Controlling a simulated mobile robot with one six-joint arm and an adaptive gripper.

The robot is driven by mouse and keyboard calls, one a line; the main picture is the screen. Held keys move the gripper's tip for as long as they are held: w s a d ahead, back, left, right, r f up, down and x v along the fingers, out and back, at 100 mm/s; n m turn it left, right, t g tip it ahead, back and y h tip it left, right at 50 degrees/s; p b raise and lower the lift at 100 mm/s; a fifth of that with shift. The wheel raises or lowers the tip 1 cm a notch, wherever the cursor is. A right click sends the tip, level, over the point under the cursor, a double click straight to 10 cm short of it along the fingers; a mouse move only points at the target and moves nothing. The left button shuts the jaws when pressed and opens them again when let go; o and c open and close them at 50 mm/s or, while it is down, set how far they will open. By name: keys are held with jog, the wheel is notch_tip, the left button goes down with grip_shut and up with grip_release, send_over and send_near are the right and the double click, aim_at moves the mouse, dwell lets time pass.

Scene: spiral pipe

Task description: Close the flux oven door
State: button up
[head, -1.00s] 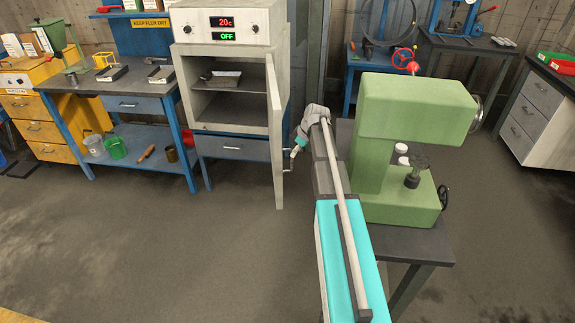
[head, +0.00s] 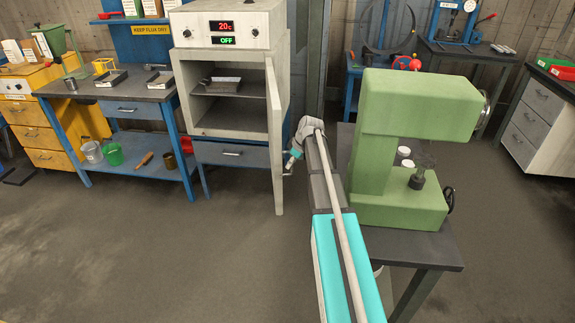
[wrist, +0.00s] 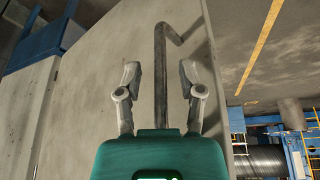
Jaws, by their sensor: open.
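The flux oven (head: 228,20) is a light grey box with its displays reading 20c and OFF. Its door (head: 275,135) stands wide open at the right side, swung out toward me and seen nearly edge-on. In the wrist view the door panel (wrist: 95,75) fills much of the left and middle. A bent metal handle bar (wrist: 160,80) shows between the two fingers of my gripper (wrist: 160,92). The fingers are open, apart from the bar on both sides. In the head view my gripper (head: 288,162) is at the door's outer face, low down, partly hidden by my wrist.
A tray (head: 222,85) lies on the oven's inner shelf. A green machine (head: 410,105) on a dark table stands close to the right of my arm. A blue workbench (head: 115,92) stands left of the oven. The floor in front is clear.

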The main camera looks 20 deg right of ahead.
jog(key=shift+c, duration=0.3)
grip_shut()
